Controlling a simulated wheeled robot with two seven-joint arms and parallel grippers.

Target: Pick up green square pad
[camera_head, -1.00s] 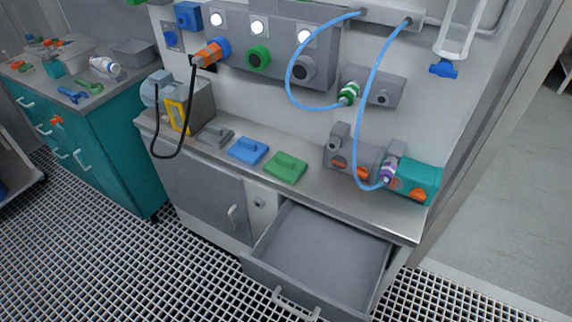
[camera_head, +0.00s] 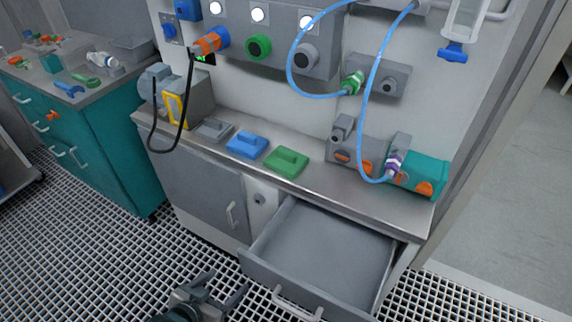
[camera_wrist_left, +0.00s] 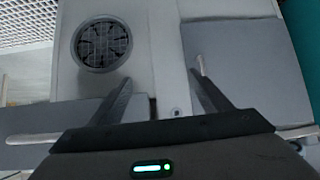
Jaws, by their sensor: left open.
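The green square pad (camera_head: 286,160) lies flat on the grey counter, with a raised grip on top. My left gripper (camera_head: 222,285) is low in front of the cabinet, below and in front of the counter, well apart from the pad. Its fingers are open and empty; they also show in the left wrist view (camera_wrist_left: 165,90), with the cabinet front beyond them. The green pad is not seen in the left wrist view. My right gripper is not in view.
An open, empty drawer (camera_head: 262,272) juts out below the counter (camera_head: 330,190), to the right of my left gripper. A grey and teal pump unit (camera_head: 425,177) with blue hoses stands right of the pad. A black cable (camera_head: 183,128) hangs at the left.

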